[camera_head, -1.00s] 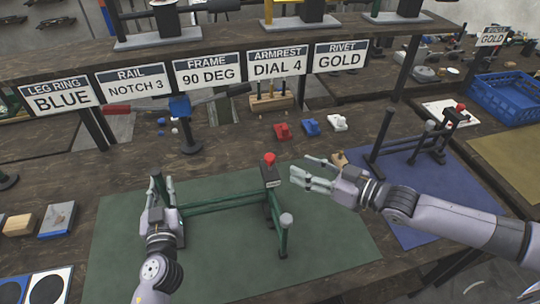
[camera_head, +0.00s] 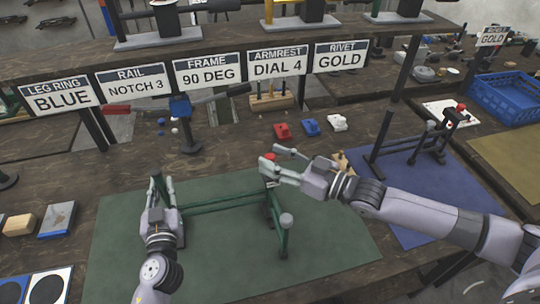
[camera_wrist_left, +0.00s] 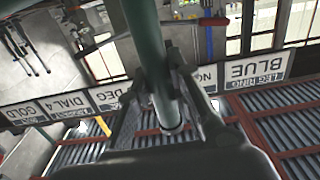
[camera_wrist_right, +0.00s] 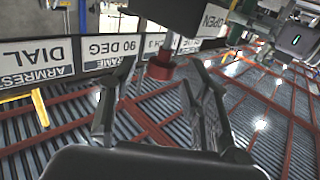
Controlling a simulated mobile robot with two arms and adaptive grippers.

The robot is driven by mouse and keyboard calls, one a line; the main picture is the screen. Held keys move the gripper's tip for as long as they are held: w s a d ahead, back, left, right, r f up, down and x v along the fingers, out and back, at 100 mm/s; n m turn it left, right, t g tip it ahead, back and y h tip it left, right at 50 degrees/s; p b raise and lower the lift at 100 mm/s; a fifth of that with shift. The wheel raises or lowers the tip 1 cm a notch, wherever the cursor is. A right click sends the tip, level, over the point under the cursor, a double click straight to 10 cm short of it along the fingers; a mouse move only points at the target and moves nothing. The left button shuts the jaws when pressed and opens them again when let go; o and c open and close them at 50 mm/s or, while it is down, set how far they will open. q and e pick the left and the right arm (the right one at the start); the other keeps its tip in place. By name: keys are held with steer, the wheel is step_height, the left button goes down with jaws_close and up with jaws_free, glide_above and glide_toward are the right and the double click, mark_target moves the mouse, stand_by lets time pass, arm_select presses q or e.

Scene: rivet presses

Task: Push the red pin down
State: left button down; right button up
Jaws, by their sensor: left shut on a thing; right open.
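The red pin (camera_head: 269,156) tops the dark post of a green frame (camera_head: 225,204) on the green mat (camera_head: 330,235). In the head view my right gripper (camera_head: 272,165) is open at the pin and covers part of it and the post. The right wrist view shows a red cylinder, apparently the pin (camera_wrist_right: 160,66), under a dark block, beyond and between the open fingers (camera_wrist_right: 155,105); contact cannot be told. My left gripper (camera_head: 162,190) is shut on the green frame's left upright, whose green tube (camera_wrist_left: 150,60) shows between the fingers in the left wrist view.
A second frame (camera_head: 415,142) stands on the blue mat (camera_head: 405,215) at right. Red (camera_head: 282,131), blue (camera_head: 310,126) and white (camera_head: 337,122) small parts lie behind. A sign shelf (camera_head: 235,72) spans the back. The green mat's front is clear.

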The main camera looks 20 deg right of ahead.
steer(key=shift+x, duration=0.9)
jaws_close()
